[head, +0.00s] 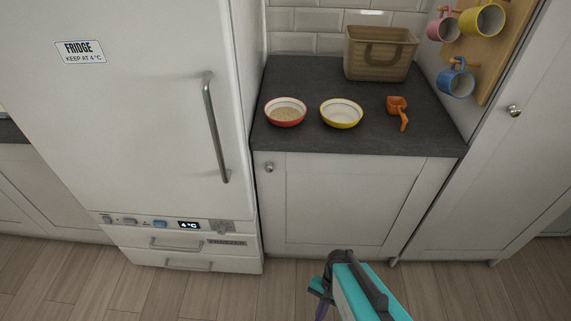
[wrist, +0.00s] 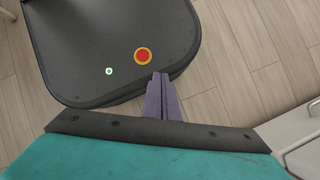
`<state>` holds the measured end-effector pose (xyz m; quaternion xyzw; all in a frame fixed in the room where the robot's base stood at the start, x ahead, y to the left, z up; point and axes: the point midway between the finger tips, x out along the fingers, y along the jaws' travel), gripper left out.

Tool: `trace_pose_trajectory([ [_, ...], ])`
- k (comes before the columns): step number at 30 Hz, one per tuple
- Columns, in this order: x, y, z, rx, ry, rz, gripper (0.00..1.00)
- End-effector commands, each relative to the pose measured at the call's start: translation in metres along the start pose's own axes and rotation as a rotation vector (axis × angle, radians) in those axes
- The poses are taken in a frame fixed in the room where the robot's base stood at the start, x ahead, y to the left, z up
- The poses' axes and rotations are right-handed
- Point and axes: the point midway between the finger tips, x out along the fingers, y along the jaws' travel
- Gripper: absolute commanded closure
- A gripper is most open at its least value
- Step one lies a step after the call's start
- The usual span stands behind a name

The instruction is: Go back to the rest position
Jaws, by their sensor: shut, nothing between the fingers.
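My gripper shows in the wrist view (wrist: 161,80) as two narrow purple-grey fingers pressed together with nothing between them. Beyond them is my own dark base with a red button. In the head view my teal arm comes in at the bottom, and the gripper's tip (head: 320,308) hangs low over the wooden floor, apart from the cupboard and worktop. It touches nothing that I can see.
Mugs (head: 457,82) hang at right. A fridge (head: 140,120) stands left. The floor (head: 285,285) is clear.

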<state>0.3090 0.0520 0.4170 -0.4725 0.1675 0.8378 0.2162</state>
Motion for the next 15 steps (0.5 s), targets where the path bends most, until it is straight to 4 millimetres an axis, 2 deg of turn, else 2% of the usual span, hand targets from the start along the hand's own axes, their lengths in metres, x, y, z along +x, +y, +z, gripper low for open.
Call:
trace_pose_trajectory([
  [1,0.001,0.011,-0.001,-0.061,0.015,0.036,1.00],
  [6,-0.003,0.038,-0.015,-0.290,0.065,0.148,1.00],
  [10,-0.005,0.047,-0.022,-0.428,0.077,0.197,1.00],
  [15,-0.006,0.048,-0.024,-0.509,0.072,0.200,1.00],
])
